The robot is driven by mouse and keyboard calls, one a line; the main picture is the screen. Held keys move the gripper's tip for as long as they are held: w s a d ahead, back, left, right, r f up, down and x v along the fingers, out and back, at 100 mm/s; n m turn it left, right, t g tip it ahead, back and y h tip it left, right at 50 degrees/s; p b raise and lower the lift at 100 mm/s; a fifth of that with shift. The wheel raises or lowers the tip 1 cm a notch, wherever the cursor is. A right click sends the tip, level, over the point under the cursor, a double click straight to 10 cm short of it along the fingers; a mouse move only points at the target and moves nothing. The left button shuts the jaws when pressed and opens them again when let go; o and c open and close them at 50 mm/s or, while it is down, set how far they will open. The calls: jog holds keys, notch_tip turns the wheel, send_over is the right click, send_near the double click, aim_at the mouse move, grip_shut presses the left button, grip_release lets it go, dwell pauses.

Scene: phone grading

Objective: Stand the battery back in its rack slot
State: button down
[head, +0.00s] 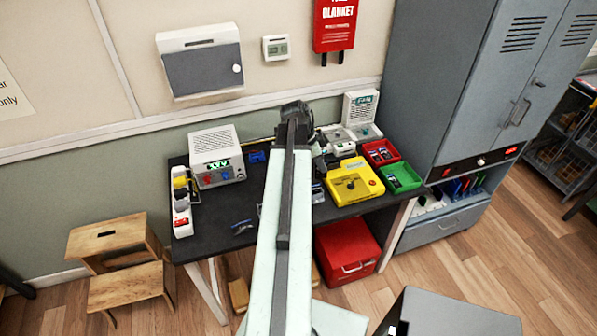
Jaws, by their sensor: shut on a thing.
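My arm reaches away from me over the dark table, and my gripper (296,115) is at its far end, near the back edge. The gripper is shut; its fingertips and what it grips are hidden behind the wrist, so I cannot make out the battery. A narrow white holder (182,226) with yellow, dark and red parts stands at the table's left end. It may be the battery rack, but its slots are too small to tell.
A white power unit (217,158) stands at the back left of the table (212,243). A yellow case (354,182), red tray (381,153) and green tray (401,178) are at the right. A grey cabinet (480,80) stands beyond. A wooden step stool (118,255) is left of the table.

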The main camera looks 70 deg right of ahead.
jog(key=w+a+f+n+b, duration=0.1)
jog(key=w+f+n+b, duration=0.15)
jog(key=w, duration=0.55)
notch_tip(320, 180, down, 8)
jog(key=b, duration=0.7)
jog(key=shift+s+m+h, duration=0.15)
jog(key=shift+m+h, duration=0.15)
jog(key=shift+m, duration=0.15)
jog(key=shift+a, duration=0.1)
jog(key=shift+f, duration=0.2)
jog(key=shift+f+b, duration=1.9)
jog(key=shift+b, duration=0.2)
jog(key=shift+f, duration=0.2)
jog(key=c, duration=1.5)
grip_release()
jog(key=shift+r, duration=0.15)
